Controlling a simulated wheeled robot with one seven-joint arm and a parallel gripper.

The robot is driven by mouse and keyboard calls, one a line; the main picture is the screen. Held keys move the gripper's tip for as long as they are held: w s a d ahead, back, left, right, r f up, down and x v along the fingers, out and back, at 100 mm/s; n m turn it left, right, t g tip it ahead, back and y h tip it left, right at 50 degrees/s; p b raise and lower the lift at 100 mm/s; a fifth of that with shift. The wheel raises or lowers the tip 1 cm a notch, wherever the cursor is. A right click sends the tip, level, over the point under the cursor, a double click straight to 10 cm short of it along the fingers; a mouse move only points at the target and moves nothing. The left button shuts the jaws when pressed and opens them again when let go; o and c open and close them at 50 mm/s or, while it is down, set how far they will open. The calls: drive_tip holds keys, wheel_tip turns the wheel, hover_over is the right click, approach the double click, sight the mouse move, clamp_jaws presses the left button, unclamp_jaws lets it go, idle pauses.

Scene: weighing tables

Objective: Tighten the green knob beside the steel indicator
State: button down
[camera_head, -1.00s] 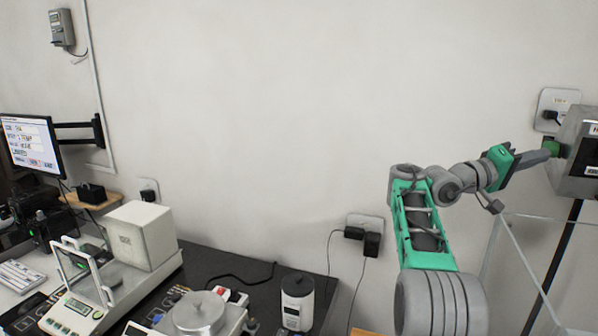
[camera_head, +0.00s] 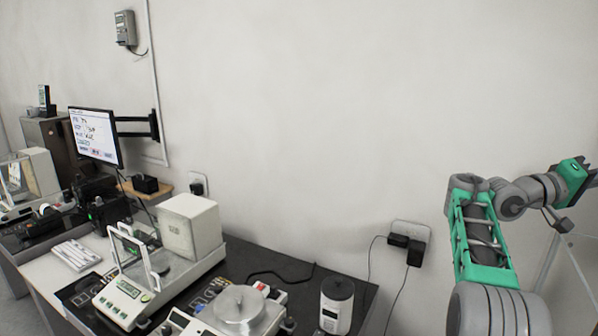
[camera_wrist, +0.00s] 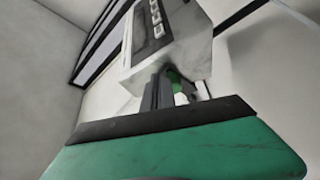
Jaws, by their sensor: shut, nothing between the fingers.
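The steel indicator (camera_wrist: 162,38), a pale grey box with a dark panel and a row of buttons, shows tilted in the wrist view. A small green knob (camera_wrist: 176,78) shows at its lower side, partly hidden by my dark fingers. My gripper (camera_wrist: 160,88) is shut, its fingertips close beside the knob. I cannot tell whether they touch it. My green wrist housing fills the bottom of the wrist view. In the head view my arm reaches off the right edge, so the fingertips, knob and indicator are out of that picture.
A balance with a white box (camera_head: 192,226), a round steel pan (camera_head: 239,303) and a white canister (camera_head: 336,304) stand on the dark table at lower left. A monitor (camera_head: 96,136) is on a wall arm. Wall outlets (camera_head: 410,236) have hanging cables. Bare wall surrounds my arm.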

drive_tip(key=shift+w+f, duration=0.1)
drive_tip(key=shift+f, duration=0.1)
drive_tip(key=shift+w+d+f+p, duration=0.15)
drive_tip(key=shift+f+p, duration=0.2)
drive_tip(key=shift+p, duration=0.25)
drive_tip(key=shift+w+f+p, duration=0.15)
drive_tip(key=shift+f+p, duration=0.15)
drive_tip(key=shift+p, duration=0.05)
drive_tip(key=shift+w+d+f+p, duration=0.15)
drive_tip(key=shift+w+f+p, duration=0.1)
drive_tip(key=shift+p, duration=0.25)
drive_tip(key=shift+f, duration=0.15)
drive_tip(key=w+a+p, duration=0.1)
drive_tip(key=w+a, duration=0.1)
drive_tip(key=a, duration=0.3)
drive_tip(key=shift+w+a+f, duration=0.2)
drive_tip(key=shift+a, duration=0.05)
